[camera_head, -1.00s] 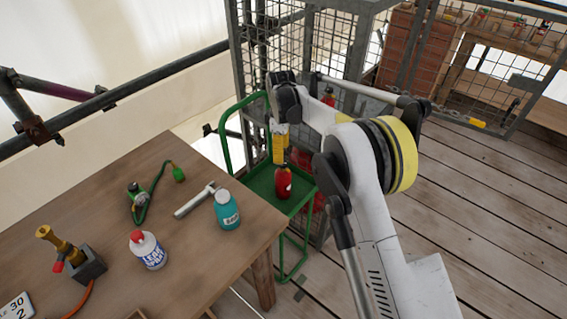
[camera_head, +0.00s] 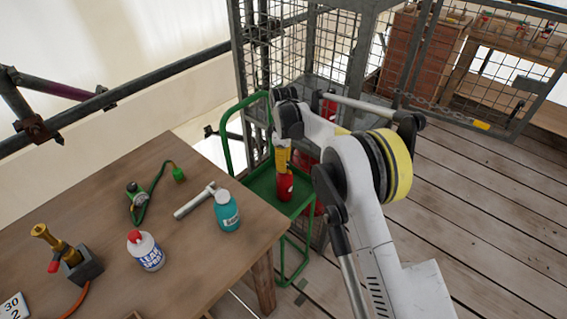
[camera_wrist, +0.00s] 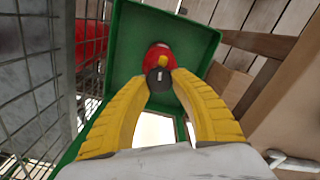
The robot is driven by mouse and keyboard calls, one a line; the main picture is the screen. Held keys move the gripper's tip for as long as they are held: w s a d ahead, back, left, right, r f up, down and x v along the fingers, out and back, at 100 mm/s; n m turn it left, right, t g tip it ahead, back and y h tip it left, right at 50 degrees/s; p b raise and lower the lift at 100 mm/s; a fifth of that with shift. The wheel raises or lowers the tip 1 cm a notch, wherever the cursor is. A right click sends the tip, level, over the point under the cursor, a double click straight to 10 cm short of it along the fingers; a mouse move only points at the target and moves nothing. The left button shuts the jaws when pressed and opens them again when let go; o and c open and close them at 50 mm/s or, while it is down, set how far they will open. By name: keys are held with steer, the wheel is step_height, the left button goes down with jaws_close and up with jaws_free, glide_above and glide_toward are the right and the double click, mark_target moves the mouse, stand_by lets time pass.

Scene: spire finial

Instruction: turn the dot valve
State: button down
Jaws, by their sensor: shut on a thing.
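My gripper (camera_head: 283,160) points down over the green trolley (camera_head: 262,186). Its yellow fingers are shut on a dark round knob (camera_wrist: 158,82) on top of a red cylinder (camera_head: 286,188). In the wrist view the fingertips (camera_wrist: 160,75) lie on both sides of the knob. The knob has a small pale mark, too small to tell whether it is a dot. The red cylinder (camera_wrist: 155,52) stands in the green tray, with a yellow spot on its top. Its lower body is hidden in the wrist view.
A mesh cage (camera_head: 300,45) stands close behind the trolley, with another red cylinder (camera_head: 328,106) inside. Plank floor is clear at right.

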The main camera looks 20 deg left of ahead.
steer(key=shift+m, duration=0.3)
steer(key=m, duration=0.4)
steer(key=shift+m+p, duration=0.3)
steer(key=shift+p, duration=0.1)
steer(key=m, duration=0.4)
steer(key=shift+w, duration=0.1)
steer(key=m, duration=0.5)
steer(key=shift+d+m+p, duration=0.1)
steer(key=shift+m+p, duration=0.3)
steer(key=m, duration=0.4)
steer(key=shift+d+m, duration=0.1)
steer(key=shift+m, duration=0.3)
steer(key=c, duration=1)
jaws_free()
steer(key=shift+w+f, duration=0.1)
steer(key=shift+c, duration=0.2)
